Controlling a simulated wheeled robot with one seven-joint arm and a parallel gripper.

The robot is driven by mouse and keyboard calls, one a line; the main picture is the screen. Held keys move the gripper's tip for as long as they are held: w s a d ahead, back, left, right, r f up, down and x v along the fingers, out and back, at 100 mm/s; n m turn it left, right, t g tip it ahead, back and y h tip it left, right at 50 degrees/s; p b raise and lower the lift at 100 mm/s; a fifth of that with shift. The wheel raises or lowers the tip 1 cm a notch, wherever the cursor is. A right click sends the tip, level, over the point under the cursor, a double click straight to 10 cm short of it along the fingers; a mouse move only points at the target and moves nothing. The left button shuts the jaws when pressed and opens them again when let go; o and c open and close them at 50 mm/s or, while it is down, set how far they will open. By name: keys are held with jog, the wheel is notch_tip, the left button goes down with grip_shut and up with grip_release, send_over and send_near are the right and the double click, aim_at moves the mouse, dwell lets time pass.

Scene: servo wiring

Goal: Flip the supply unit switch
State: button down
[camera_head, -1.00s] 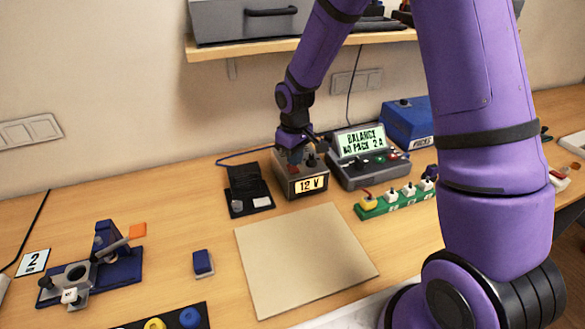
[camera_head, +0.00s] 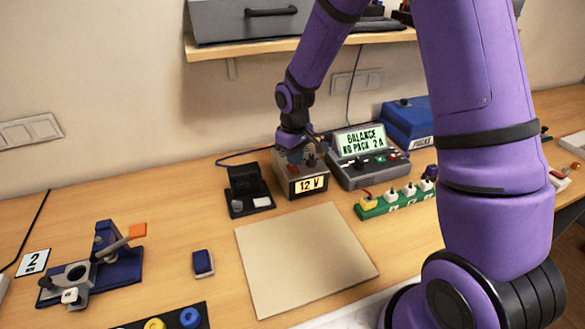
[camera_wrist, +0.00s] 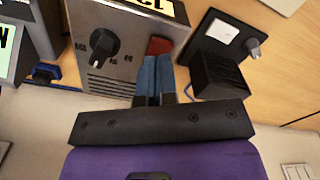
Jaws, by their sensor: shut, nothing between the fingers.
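The supply unit is a grey box with a lit "12 V" label (camera_head: 312,184), on the table left of the charger. In the wrist view its face (camera_wrist: 118,65) shows a black knob (camera_wrist: 98,47) and a red switch (camera_wrist: 159,45). My gripper (camera_wrist: 157,62) is shut and empty, its blue fingertips at the red switch's edge. They look in contact or very close; I cannot tell which. In the head view my gripper (camera_head: 295,162) is over the unit's top, and the wrist hides the switch. Which way the switch is tipped is unclear.
A black plate with a ridged black block (camera_wrist: 217,75) stands close beside the supply unit. The charger (camera_head: 365,158) with its lit screen is right of it. A green strip with plugs (camera_head: 395,200) lies in front. The beige mat (camera_head: 305,262) is bare.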

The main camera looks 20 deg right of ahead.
aim_at(294, 169)
jog(key=shift+f, duration=1.2)
dwell(0.7)
jog(key=shift+r, duration=3.5)
